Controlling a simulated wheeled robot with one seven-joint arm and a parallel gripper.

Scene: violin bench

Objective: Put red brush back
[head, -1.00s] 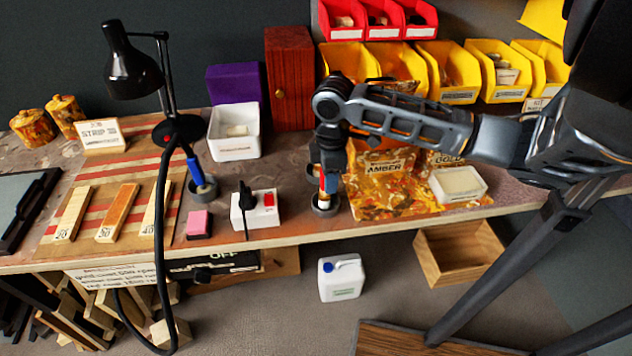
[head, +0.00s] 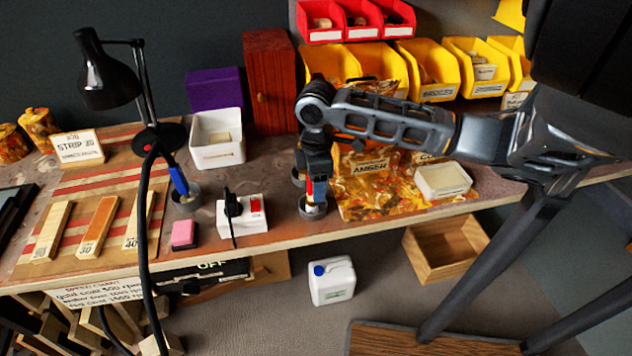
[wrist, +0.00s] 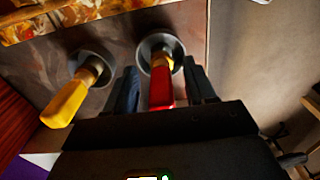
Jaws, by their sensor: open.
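The red brush (wrist: 160,90) stands in a grey round cup (wrist: 148,44) near the front edge of the bench. My gripper (wrist: 164,80) is open, with one finger on each side of the red handle. Gaps show between the handle and the fingers in the wrist view. In the head view my gripper (head: 314,172) is over the cup (head: 313,210), and a bit of red handle (head: 309,189) shows below it. A yellow-handled brush (wrist: 68,102) leans in a second cup (wrist: 102,60) beside it.
A blue-handled brush (head: 179,180) stands in another cup at the left. A white switch box (head: 258,221) and pink block (head: 184,233) lie left of my gripper. A patterned mat (head: 375,208) with a white tray (head: 443,182) is at the right. The lamp (head: 108,82) stands left.

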